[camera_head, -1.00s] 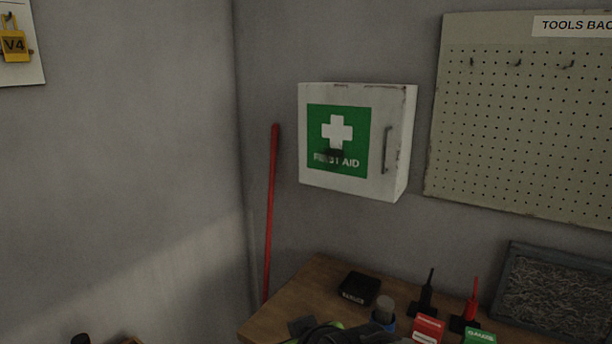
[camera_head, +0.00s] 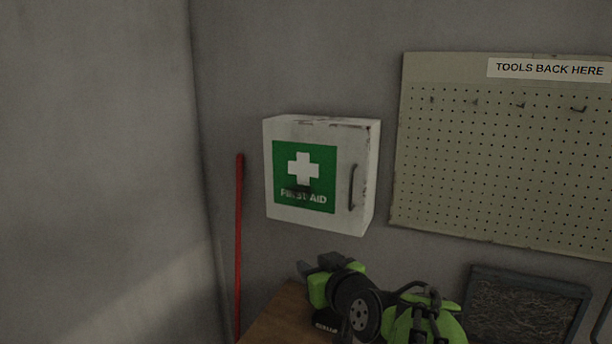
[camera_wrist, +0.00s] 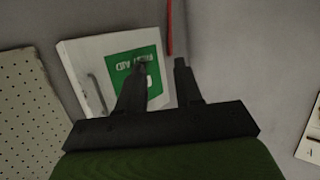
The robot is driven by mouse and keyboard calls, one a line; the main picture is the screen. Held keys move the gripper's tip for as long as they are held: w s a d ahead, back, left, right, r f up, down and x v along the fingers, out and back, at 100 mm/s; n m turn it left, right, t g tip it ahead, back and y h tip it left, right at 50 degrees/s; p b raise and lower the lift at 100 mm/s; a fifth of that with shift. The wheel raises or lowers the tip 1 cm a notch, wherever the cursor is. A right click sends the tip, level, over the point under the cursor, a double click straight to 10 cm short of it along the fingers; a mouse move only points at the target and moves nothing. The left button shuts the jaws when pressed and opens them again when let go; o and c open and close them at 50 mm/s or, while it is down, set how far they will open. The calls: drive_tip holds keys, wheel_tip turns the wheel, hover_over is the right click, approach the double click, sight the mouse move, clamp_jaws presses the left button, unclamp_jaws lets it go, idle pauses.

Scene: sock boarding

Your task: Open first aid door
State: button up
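The white first aid cabinet (camera_head: 318,216) hangs on the wall, its door shut. A green sign (camera_head: 318,160) with a white cross is on the door, and a dark vertical handle (camera_head: 352,187) is at the door's right side. In the wrist view the cabinet (camera_wrist: 85,52) appears upside down, with the handle (camera_wrist: 97,94) at the left. My gripper (camera_wrist: 160,64) is open with nothing between its fingers; its left finger overlaps the sign in the picture. It is apart from the handle. In the head view my green and black arm (camera_head: 345,290) is low, below the cabinet; the fingertips are not clear there.
A pegboard (camera_head: 480,180) hangs right of the cabinet. A red pole (camera_head: 239,250) leans at the wall to its left. A wooden bench (camera_head: 275,318) lies below, with a dark-framed panel (camera_head: 525,305) at its back.

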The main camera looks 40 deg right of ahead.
sight(351, 187)
drive_tip(key=s+d+r+m+t+h+p, duration=0.25)
drive_tip(key=s+d+r+h, duration=0.25)
drive_tip(key=d+r, duration=0.55)
drive_tip(key=shift+m+g, duration=0.25)
drive_tip(key=shift+g, duration=0.2)
drive_tip(key=p+x, duration=0.1)
drive_tip(key=x, duration=0.4)
drive_tip(key=f+p+x, duration=0.1)
drive_tip(key=x, duration=0.4)
drive_tip(key=p+x, duration=0.2)
drive_tip(key=x, duration=0.3)
drive_tip(key=shift+w+d+f, duration=0.1)
drive_tip(key=shift+d+f, duration=0.2)
drive_tip(key=shift+w+d+f, duration=0.1)
drive_tip(key=shift+w+d, duration=0.2)
drive_tip(key=shift+w, duration=0.1)
clamp_jaws()
